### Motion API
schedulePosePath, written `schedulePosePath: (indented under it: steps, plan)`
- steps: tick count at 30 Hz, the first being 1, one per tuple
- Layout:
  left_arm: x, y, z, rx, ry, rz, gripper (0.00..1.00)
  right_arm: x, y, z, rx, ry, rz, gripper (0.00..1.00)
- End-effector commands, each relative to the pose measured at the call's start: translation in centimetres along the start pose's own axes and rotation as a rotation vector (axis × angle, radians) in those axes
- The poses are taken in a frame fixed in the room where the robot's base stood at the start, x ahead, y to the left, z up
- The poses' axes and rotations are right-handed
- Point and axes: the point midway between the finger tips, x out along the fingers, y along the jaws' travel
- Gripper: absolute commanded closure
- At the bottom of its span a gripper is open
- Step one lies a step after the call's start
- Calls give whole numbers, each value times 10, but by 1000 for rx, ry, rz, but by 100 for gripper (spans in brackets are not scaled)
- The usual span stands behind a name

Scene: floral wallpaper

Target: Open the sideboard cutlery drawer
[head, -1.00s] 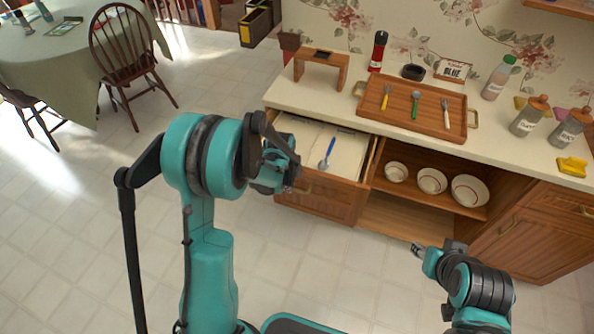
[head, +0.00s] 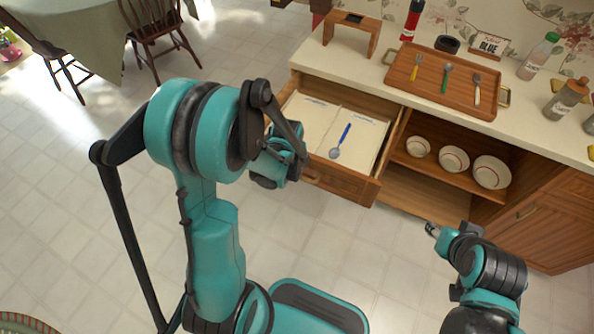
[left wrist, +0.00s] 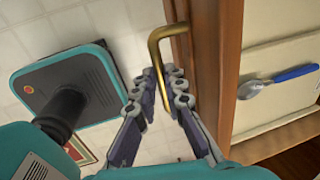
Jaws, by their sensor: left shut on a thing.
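The wooden sideboard drawer (head: 350,187) is pulled out below the counter's left end. A blue-handled spoon (head: 340,142) lies inside on a pale, divided bottom. The spoon also shows in the left wrist view (left wrist: 275,80). A brass handle (left wrist: 157,42) sits on the wooden drawer front (left wrist: 209,65). My left gripper (left wrist: 166,75) is shut on this handle; in the head view its fingers are mostly hidden behind my wrist. My right gripper (head: 431,229) hangs in front of the open shelves, away from the drawer, too small to tell its finger state.
The counter holds a wooden tray (head: 425,92) with cutlery, a small wooden stand (head: 352,30), a red bottle (head: 411,20) and other bottles. Bowls (head: 453,159) stand on the open shelf right of the drawer.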

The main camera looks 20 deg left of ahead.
Motion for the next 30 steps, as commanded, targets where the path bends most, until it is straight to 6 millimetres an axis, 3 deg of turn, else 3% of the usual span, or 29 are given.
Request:
schedulePosePath:
  steps: [2,3,5,17,23,30]
  plan:
    - [0,0,0,0,-1,0,100,0,0,0,0,0,0,60]
    - [0,0,0,0,-1,0,84,0,0,0,0,0,0,60]
    - [0,0,0,0,-1,0,69,0,0,0,0,0,0,60]
    - [-5,0,0,0,0,0,68,0,0,0,0,0,0,60]
    - [-32,0,0,0,0,0,68,0,0,0,0,0,0,60]
    - [-80,0,0,0,0,0,68,0,0,0,0,0,0,60]
